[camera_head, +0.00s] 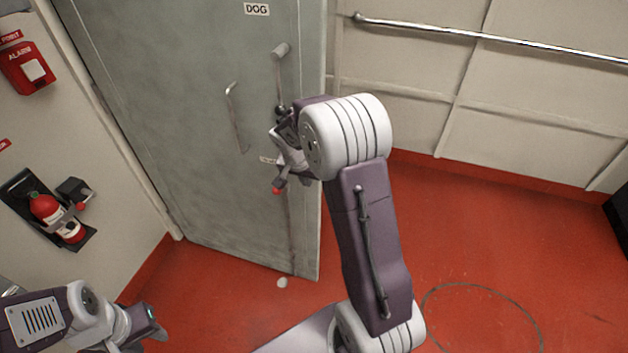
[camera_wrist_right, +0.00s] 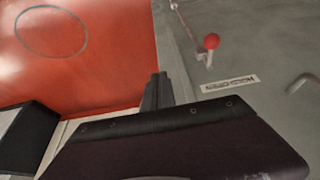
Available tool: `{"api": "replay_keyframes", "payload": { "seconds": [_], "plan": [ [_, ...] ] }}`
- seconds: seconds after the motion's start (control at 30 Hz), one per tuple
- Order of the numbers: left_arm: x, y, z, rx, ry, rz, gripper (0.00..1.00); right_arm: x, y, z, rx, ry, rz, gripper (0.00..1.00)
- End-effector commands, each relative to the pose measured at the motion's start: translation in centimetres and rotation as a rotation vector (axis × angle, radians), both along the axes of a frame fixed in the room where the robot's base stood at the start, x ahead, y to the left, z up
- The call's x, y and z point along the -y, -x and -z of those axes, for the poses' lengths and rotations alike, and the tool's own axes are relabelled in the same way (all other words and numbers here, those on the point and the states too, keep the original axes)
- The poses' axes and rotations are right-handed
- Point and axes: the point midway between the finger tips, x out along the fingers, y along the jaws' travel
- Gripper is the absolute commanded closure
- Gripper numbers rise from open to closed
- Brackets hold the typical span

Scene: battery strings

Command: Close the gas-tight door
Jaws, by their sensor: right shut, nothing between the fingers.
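A fire extinguisher (camera_head: 55,215) and a red alarm box (camera_head: 27,65) are on the left wall. A metal rail (camera_head: 480,36) runs along the right wall. A dark box (camera_wrist_right: 22,135) shows in the wrist view.

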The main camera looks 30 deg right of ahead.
Motion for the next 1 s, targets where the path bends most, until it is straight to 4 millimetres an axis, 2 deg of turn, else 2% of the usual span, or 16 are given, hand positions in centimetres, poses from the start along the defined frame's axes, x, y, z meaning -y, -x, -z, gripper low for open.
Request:
{"api": "replay_keyframes", "payload": {
  "seconds": [0.03, 0.3, 0.4, 0.6, 1.0],
  "plan": [
    [0.0, 0.0, 0.2, 0.0, 0.0, 0.0, 0.64, 0.3, -0.2, 1.3, -0.006, 0.0, 0.001, 1.0],
    [0.0, 0.0, 0.6, 0.0, 0.0, 0.0, 0.64, 1.9, -1.6, 6.7, -0.003, -0.001, -0.001, 1.0],
    [0.0, 0.0, -0.6, 0.0, 0.0, 0.0, 0.64, 3.3, -2.8, 6.2, 0.002, -0.001, 0.002, 1.0],
    [0.0, 0.0, -1.1, 0.0, 0.0, 0.0, 0.64, 4.8, -4.1, 6.4, 0.001, -0.001, 0.0, 1.0],
    [0.0, 0.0, -1.1, 0.0, 0.0, 0.0, 0.64, 5.0, -4.3, 6.5, 0.0, 0.0, -0.001, 1.0]
  ]
}}
